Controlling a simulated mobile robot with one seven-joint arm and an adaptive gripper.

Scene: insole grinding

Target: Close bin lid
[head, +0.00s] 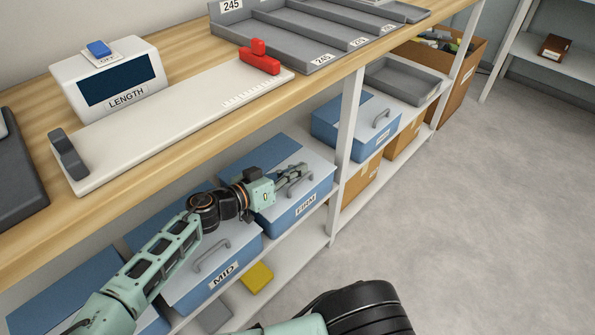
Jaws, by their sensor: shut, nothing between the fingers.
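My arm partly hides the lid's left part. The MID bin (205,292) stands to the left, its lid handle (212,254) in plain view and its lid looking shut. Another blue bin (350,130) stands farther right, also looking shut.
The wooden bench top (190,80) overhangs the bins closely. On it are a LENGTH gauge (120,82), a white measuring board (165,125) and grey trays (300,45). A shelf post (348,130) stands right of the FIRM bin. A yellow block (257,277) lies below. The floor at right is clear.

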